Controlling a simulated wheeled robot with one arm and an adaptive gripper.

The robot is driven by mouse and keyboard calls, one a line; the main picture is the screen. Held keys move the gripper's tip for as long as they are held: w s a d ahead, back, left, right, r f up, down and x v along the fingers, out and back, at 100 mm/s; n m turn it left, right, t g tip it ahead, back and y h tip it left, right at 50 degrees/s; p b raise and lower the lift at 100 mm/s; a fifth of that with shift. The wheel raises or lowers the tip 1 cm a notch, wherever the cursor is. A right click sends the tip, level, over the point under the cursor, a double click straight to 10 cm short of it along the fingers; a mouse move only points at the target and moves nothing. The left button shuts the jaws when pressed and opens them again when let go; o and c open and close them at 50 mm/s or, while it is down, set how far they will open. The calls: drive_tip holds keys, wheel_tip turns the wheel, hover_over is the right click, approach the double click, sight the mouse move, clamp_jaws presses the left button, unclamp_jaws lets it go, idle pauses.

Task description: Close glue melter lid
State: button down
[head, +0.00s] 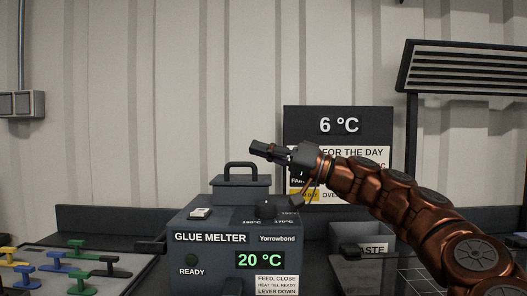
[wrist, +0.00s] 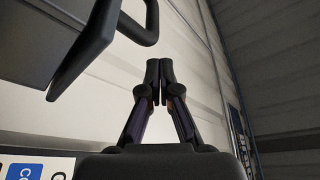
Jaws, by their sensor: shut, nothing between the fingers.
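The glue melter (head: 208,262) is a dark grey box on the bench in the head view, with a green "20 °C" display and a dark READY lamp. Its lid (head: 240,183), with a dark loop handle (head: 240,165), appears to lie level on the hopper on top. My gripper (head: 262,150) is shut and empty, above and slightly right of the handle, pointing left. In the wrist view my gripper (wrist: 159,80) has its fingertips together, and the lid's dark edge (wrist: 86,50) and handle (wrist: 143,22) are at upper left, apart from the fingers.
A tray with colored T-handled rods (head: 80,268) lies at left. A dark dial area (head: 277,210) and a white piece (head: 200,213) are on the melter's top. A sign board (head: 340,122) stands behind my gripper. A waste bin (head: 362,240) is at right.

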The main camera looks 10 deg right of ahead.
drive_tip(key=shift+d, duration=0.1)
drive_tip(key=v, duration=1.2)
drive_tip(key=s+a+r+n+g+h+p, duration=0.1)
drive_tip(key=s+a+r+g+p, duration=0.1)
drive_tip(key=s+a+p, duration=0.35)
drive_tip(key=s+a+r+n+g+h+p, duration=0.1)
drive_tip(key=s+a+r+g+p, duration=0.15)
drive_tip(key=a, duration=0.55)
drive_tip(key=s+a+f+g+h+p, duration=0.3)
drive_tip(key=s+a+f+h+p, duration=0.2)
drive_tip(key=s+a+p, duration=0.25)
drive_tip(key=s+d+f+m+g+h+p, duration=0.1)
drive_tip(key=s+d+f+m+h+p, duration=0.15)
drive_tip(key=s+f+h+p, duration=0.45)
drive_tip(key=s+d+f+m+g+h+p, duration=0.1)
drive_tip(key=s+d+f+m+h+p, duration=0.1)
drive_tip(key=s+d, duration=0.4)
drive_tip(key=s+d+f+m+g+h+p, duration=0.1)
drive_tip(key=s+d+f+g+h+p, duration=0.1)
drive_tip(key=s+d+f+p, duration=0.2)
drive_tip(key=s+d+p, duration=0.2)
drive_tip(key=d, duration=0.1)
drive_tip(key=shift+s+f+m+h, duration=0.3)
drive_tip(key=shift+f+m+h, duration=0.05)
drive_tip(key=shift+h, duration=0.05)
